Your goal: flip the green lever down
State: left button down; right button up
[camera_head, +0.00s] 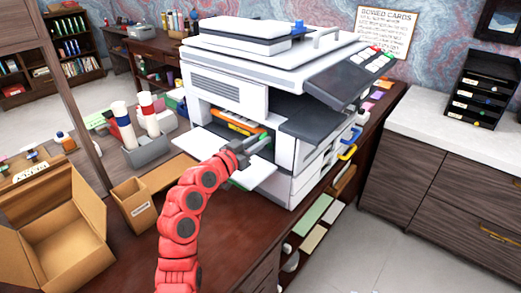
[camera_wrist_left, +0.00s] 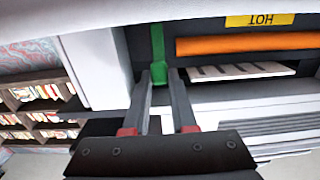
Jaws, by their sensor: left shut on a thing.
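The green lever (camera_wrist_left: 158,45) is a narrow upright bar with a wider end, inside the printer's open bay in the left wrist view. My left gripper (camera_wrist_left: 161,76) is shut on the lever's end, with a finger on either side. In the head view my left gripper (camera_head: 243,148) reaches into the open front of the white printer (camera_head: 225,92). My right gripper is in neither view.
An orange bar (camera_head: 238,126) lies in the bay beside the gripper, and a yellow label (camera_wrist_left: 260,20) reads HOT. A white front panel (camera_head: 205,142) is folded down. An open cardboard box (camera_head: 70,235) and a smaller box (camera_head: 133,205) stand on the desk at left.

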pick_arm(q)
jog(key=c, duration=0.7)
grip_release()
jog(key=shift+s+a+f, duration=0.1)
jog(key=shift+s+a, duration=0.25)
jog(key=shift+s, duration=0.05)
jog(key=b+v, duration=0.2)
jog(key=v, duration=1.4)
jog(key=shift+s, duration=0.2)
